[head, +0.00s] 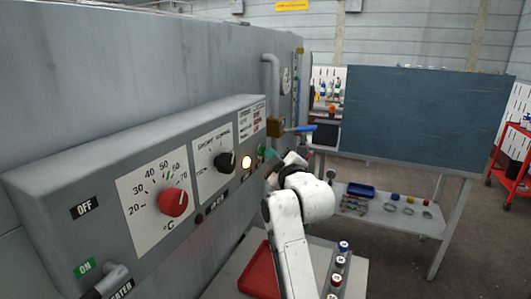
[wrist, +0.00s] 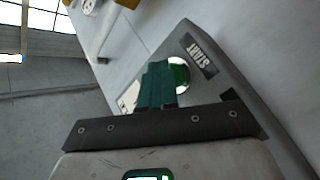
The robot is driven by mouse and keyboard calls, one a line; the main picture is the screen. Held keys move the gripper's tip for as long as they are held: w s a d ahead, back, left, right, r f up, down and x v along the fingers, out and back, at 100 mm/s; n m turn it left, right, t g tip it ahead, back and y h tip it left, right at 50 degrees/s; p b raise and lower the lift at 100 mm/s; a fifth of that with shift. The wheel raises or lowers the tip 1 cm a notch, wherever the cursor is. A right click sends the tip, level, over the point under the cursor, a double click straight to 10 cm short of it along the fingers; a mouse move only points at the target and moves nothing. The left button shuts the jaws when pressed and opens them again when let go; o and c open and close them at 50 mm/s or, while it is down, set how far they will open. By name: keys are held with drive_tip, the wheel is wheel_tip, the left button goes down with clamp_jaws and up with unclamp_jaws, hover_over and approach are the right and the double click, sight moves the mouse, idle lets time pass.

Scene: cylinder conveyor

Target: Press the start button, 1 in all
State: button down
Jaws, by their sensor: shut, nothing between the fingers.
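The green start button (wrist: 181,75) shows in the wrist view, with a white glint, beside its dark START label (wrist: 200,55) on a grey panel. My gripper (wrist: 158,78) has its green fingers shut and empty. The fingers overlap the left side of the button in this view; I cannot tell whether they touch it. In the head view my gripper (head: 273,155) is at the far end of the control panel (head: 130,140), mostly hidden behind my white wrist.
A pipe valve with a blue handle (head: 300,129) is just beyond my gripper. A bench (head: 400,224) with a dark board stands behind. A red tray (head: 260,274) lies below.

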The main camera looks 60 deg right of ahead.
idle(0.3)
drive_tip(key=shift+s+p, duration=0.4)
drive_tip(key=shift+s, duration=0.45)
drive_tip(key=s, duration=0.1)
drive_tip(key=s+p, duration=0.1)
drive_tip(key=s, duration=0.1)
drive_tip(key=s+p, duration=0.1)
drive_tip(key=s, duration=0.1)
drive_tip(key=shift+d, duration=0.25)
idle(0.8)
